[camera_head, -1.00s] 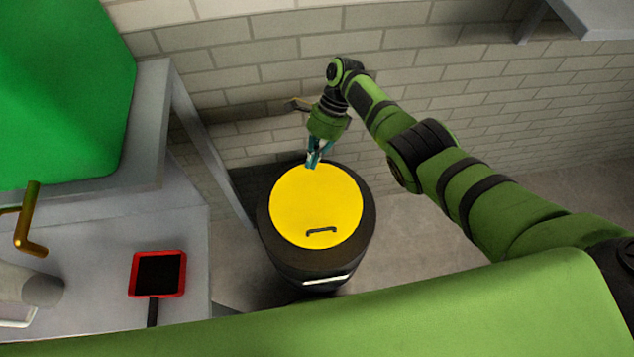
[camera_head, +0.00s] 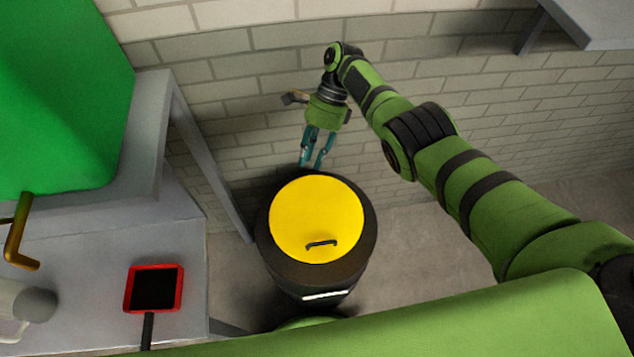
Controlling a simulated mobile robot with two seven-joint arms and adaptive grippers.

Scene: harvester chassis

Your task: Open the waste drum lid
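The waste drum (camera_head: 288,283) is a dark round drum standing on the floor in the middle of the head view. Its round yellow lid (camera_head: 305,212) lies flat on top and looks closed. A dark handle (camera_head: 321,244) sits on the lid's near side. My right gripper (camera_head: 311,166) is above the far rim of the drum, fingers pointing down and spread apart with nothing between them. Whether a fingertip touches the rim cannot be told. My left gripper is not in view.
A grey bench (camera_head: 90,268) stands at the left, with a red-framed dustpan-like item (camera_head: 153,288) and a brass tap-like part (camera_head: 20,235) there. A green tank-like block (camera_head: 65,95) is above it. A brick wall (camera_head: 440,75) is close behind the drum. Floor right of the drum is clear.

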